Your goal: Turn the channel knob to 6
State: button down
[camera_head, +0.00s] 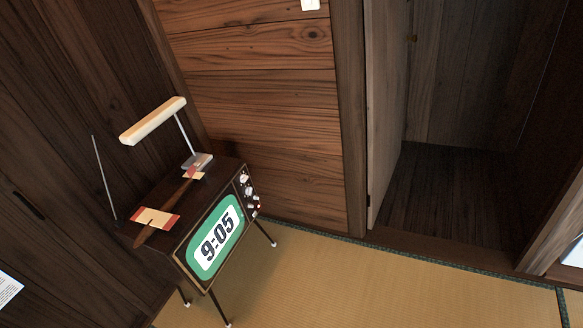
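An old wooden television (190,222) on thin legs stands at the lower left, against the wall. The picture is tilted. Its screen (216,238) is green and white and reads 9:05. A narrow panel (248,193) right of the screen carries several small white knobs and a red spot. The knobs are too small to tell which is the channel knob or what number it points to. My gripper is not in view.
A lamp with a long pale head (153,121), an antenna (104,178) and a brown item with red and cream ends (157,218) are on the television. The tatami floor (370,285) before it is clear. A dark doorway (455,195) opens at the right.

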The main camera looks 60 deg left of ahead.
aim_at(243, 177)
jog(key=z, duration=0.1)
jog(key=k, duration=1.6)
jog(key=u, duration=1.4)
jog(key=i, duration=1)
